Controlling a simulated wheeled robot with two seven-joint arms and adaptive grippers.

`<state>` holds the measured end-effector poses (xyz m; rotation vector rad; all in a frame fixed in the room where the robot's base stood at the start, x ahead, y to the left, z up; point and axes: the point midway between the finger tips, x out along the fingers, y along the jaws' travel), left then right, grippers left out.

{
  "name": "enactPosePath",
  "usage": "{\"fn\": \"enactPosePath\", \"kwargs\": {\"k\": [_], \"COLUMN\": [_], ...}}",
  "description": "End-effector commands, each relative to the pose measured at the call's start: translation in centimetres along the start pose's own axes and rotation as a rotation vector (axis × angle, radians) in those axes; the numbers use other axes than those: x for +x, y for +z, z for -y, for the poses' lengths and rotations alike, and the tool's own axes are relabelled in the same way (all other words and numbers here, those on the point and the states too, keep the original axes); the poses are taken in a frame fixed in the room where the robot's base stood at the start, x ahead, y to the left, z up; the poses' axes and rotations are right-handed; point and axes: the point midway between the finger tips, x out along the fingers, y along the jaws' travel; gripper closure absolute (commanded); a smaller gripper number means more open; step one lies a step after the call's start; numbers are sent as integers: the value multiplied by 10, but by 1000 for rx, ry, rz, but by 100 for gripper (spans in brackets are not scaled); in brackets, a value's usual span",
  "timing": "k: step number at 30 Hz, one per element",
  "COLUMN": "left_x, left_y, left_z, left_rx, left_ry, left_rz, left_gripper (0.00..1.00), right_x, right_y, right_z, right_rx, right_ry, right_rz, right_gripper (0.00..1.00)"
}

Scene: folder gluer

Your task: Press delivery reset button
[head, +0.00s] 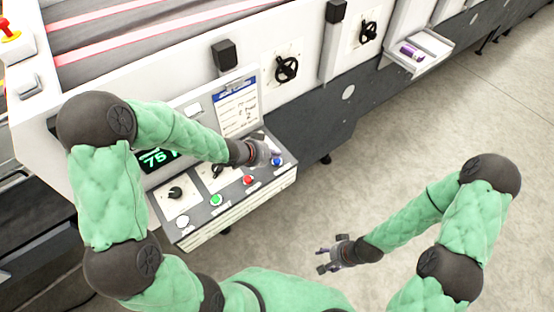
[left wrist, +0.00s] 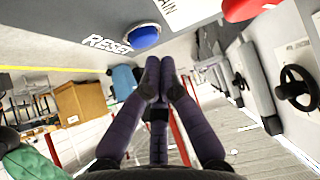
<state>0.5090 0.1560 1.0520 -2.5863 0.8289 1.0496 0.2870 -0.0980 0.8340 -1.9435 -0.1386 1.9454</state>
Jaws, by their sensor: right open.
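The blue button (head: 278,161) sits at the right end of the button row on the control panel (head: 225,208). In the left wrist view the blue button (left wrist: 144,36) has the word RESET beside it. My left gripper (head: 272,153) is close to the blue button, at the panel's right end. In the left wrist view its dark fingers (left wrist: 160,70) are drawn together with nothing between them, their tips just below the button in the picture. I cannot tell whether they touch it. My right gripper (head: 328,260) is open and empty over the floor.
A red button (head: 248,180), a green button (head: 215,199) and a white button (head: 183,220) share the panel with black knobs (head: 175,193). A green display (head: 158,158) is partly hidden by my left arm. Black handwheels (head: 287,68) stick out from the machine. The floor at right is clear.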

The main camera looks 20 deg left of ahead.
Motion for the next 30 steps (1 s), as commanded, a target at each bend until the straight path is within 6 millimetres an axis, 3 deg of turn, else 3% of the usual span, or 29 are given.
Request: {"fn": "enactPosePath", "kwargs": {"k": [30], "left_x": [8], "left_y": [8], "left_z": [0], "left_rx": [0], "left_ry": [0], "left_rz": [0], "left_gripper": [100], "right_x": [6], "right_y": [0], "right_z": [-2], "right_rx": [0], "right_ry": [0], "right_rz": [0], "right_gripper": [43]}}
